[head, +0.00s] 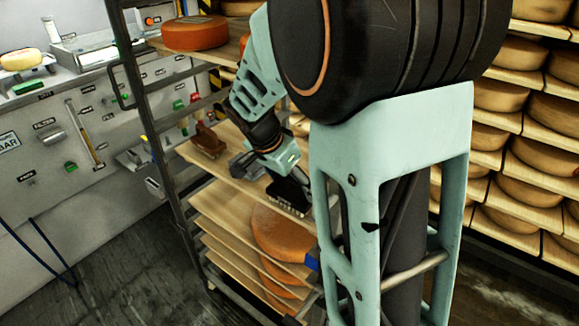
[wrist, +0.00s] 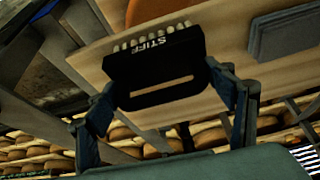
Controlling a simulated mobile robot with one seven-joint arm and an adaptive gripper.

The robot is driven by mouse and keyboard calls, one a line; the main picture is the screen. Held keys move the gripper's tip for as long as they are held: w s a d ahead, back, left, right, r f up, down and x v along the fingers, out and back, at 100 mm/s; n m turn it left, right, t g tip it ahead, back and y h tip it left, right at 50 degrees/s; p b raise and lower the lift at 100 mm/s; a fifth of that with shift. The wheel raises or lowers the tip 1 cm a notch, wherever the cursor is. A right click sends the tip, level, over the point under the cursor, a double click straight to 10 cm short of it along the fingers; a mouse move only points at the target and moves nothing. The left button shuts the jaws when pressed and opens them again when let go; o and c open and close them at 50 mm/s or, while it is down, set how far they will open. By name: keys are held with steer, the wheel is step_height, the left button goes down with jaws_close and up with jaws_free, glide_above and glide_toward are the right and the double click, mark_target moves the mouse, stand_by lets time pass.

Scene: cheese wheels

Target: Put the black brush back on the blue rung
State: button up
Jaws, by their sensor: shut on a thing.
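The black brush (head: 289,194) is in my gripper (head: 281,172), with its pale bristles facing down, over the front part of a wooden shelf in the rack. In the wrist view the brush (wrist: 150,65) shows the word STIFF and a slot, and the two fingers of my gripper (wrist: 165,88) close on its ends. I cannot tell whether the bristles touch the board. A small blue part (head: 312,261) shows on the rack frame lower right of the brush, partly hidden by my arm; I cannot tell how far it runs.
A brown brush-like object (head: 207,141) lies on the same wooden shelf (head: 233,172), to the left. Orange cheese wheels (head: 275,232) sit on boards below, and another (head: 195,33) above. Dark rack posts (head: 160,160) stand close by. Shelves of cheese (head: 545,160) fill the right.

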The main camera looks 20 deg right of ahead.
steer(key=w+d, duration=0.1)
steer(key=d, duration=0.2)
steer(key=shift+w+d, duration=0.15)
steer(key=shift+w, duration=0.25)
steer(key=shift+f, duration=0.3)
steer(key=shift+f, duration=0.2)
steer(key=o, duration=1.1)
steer(key=shift+r, duration=0.1)
steer(key=shift+r, duration=0.1)
